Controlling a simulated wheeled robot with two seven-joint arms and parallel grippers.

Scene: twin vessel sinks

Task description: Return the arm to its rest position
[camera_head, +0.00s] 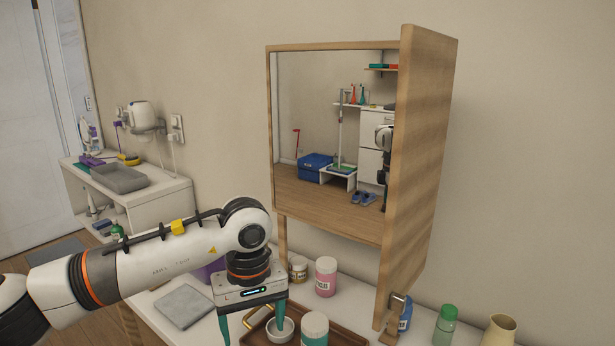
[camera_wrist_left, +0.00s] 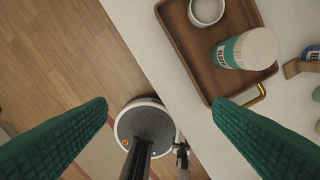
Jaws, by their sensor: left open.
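My left arm (camera_head: 160,260) reaches in from the left in the head view. Its left gripper (camera_head: 252,326) points down with green fingers spread over the white counter, in front of the mirror cabinet. A small white bowl (camera_head: 281,331) appears beside the right finger in the head view; I cannot tell the height gap. My right gripper is not in view.
A brown tray (camera_wrist_left: 203,78) holds the bowl and a teal-and-white jar (camera_wrist_left: 250,48). A pink jar (camera_head: 326,277) and grey cloth (camera_head: 184,306) are on the counter. The wooden cabinet (camera_head: 420,150) stands close right. A green bottle (camera_head: 445,325) is further right.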

